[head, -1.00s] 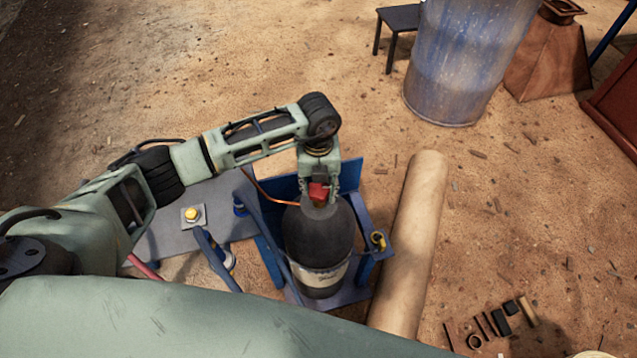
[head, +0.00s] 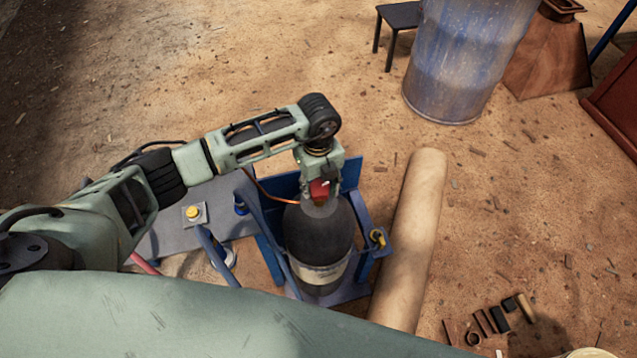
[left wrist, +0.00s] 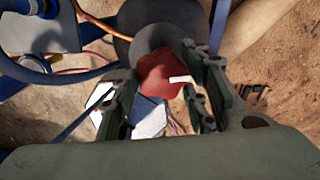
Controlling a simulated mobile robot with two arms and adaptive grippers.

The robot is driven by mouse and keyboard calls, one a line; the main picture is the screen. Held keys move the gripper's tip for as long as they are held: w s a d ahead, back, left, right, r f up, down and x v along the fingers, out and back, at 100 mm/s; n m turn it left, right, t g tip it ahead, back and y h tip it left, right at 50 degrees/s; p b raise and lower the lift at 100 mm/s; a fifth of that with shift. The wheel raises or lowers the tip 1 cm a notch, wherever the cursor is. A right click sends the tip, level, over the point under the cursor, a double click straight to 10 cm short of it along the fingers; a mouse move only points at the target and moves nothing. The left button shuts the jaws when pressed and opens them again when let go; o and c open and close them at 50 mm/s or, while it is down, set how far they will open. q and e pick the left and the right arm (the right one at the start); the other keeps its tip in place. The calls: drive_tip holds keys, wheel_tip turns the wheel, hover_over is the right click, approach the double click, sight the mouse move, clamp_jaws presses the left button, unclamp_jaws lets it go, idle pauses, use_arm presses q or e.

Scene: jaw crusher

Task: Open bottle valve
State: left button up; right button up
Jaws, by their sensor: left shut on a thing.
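The dark gas bottle (head: 318,240) stands upright in a blue metal frame (head: 362,215), with a pale label band near its lower part. Its red valve knob (head: 319,189) is on top. My left gripper (head: 320,196) points down over the bottle top and is shut on the red knob. In the left wrist view the red knob (left wrist: 161,75), with a pale mark on it, sits between the fingers (left wrist: 160,95); the dark bottle (left wrist: 150,22) is behind it. The fingers partly hide the valve's neck. My right gripper is not in view.
A grey plate with a yellow button (head: 193,213) lies left of the bottle. An orange hose (head: 265,190) runs to the valve. A long tan pipe (head: 415,235) lies close on the right. A blue barrel (head: 460,65) stands farther back. Small tools (head: 492,318) lie at lower right.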

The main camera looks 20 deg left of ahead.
sight(317, 187)
use_arm(q)
drive_tip(key=shift+a, duration=0.2)
drive_tip(key=o, duration=1.1)
drive_tip(key=shift+d, duration=0.1)
wheel_tip(317, 187, up, 12)
